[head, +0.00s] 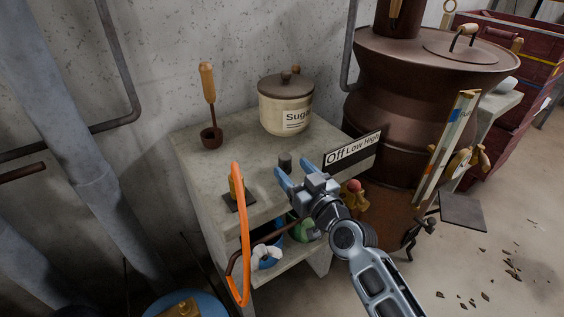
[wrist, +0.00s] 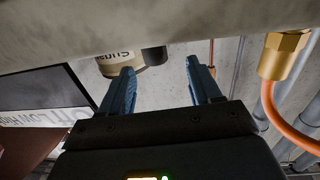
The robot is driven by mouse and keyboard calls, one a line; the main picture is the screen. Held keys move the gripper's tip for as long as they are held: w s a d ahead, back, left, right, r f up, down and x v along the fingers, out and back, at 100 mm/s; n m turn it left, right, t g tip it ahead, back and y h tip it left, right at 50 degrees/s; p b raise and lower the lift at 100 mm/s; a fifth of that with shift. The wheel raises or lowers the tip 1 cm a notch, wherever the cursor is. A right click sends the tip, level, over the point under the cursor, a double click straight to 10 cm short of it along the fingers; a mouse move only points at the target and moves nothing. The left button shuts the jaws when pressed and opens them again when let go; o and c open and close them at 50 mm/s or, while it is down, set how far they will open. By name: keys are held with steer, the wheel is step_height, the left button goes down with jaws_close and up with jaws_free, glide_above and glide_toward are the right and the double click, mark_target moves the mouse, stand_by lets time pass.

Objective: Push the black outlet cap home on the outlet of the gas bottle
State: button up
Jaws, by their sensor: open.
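A small dark cylinder (head: 285,161), which looks like the black outlet cap, stands upright on the stone counter. In the wrist view the dark cylinder (wrist: 154,54) shows between the fingers, beyond their tips. My gripper (head: 290,168) is open with blue fingers, low over the counter's front, pointing at the cylinder. Its fingers (wrist: 160,66) hold nothing. A blue rounded top with a brass piece, possibly the gas bottle (head: 152,308), is cut off by the bottom edge of the head view. I cannot make out its outlet.
An orange hose (head: 243,240) with a brass fitting (wrist: 285,55) arches at left. An "Off Low High" sign (head: 352,148) and brown stove (head: 400,120) stand at right.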

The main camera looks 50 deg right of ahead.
mark_target(288, 161)
steer(key=x, duration=0.2)
steer(key=p+x, duration=0.1)
steer(key=x, duration=0.3)
steer(key=shift+s+d+r, duration=0.1)
steer(key=shift+s+d, duration=0.05)
steer(key=shift+d, duration=0.15)
steer(key=c, duration=1)
